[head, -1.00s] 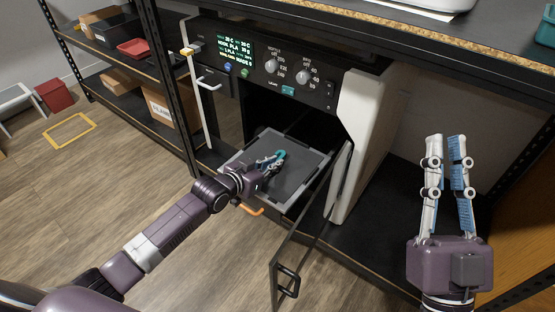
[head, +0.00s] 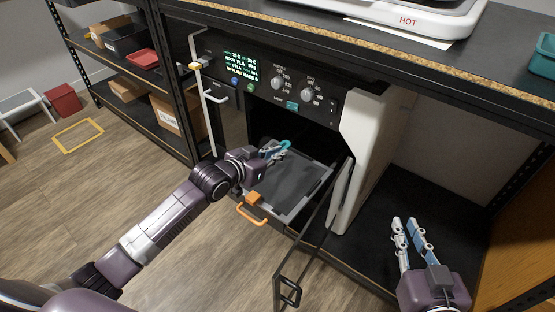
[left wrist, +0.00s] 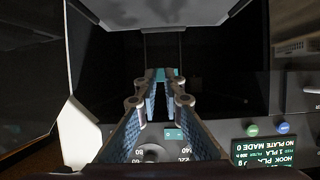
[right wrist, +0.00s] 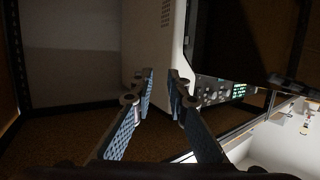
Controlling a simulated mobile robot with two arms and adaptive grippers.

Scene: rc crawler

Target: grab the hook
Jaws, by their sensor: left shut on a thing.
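A small teal hook (head: 285,146) is at the tips of my left gripper (head: 275,153), in front of the printer's open chamber. My left gripper is shut on it and holds it over the back part of the grey plate (head: 285,190). In the left wrist view the hook (left wrist: 160,74) shows as a teal patch between the fingertips (left wrist: 159,82); the fingers hide part of it. My right gripper (head: 406,221) is open and empty, right of the printer. Its fingertips also stand apart in the right wrist view (right wrist: 162,74).
The plate lies on a pulled-out drawer with an orange handle (head: 252,214). The printer's glass door (head: 310,225) stands open to the right of it. The worktop edge (head: 400,62) runs above the printer.

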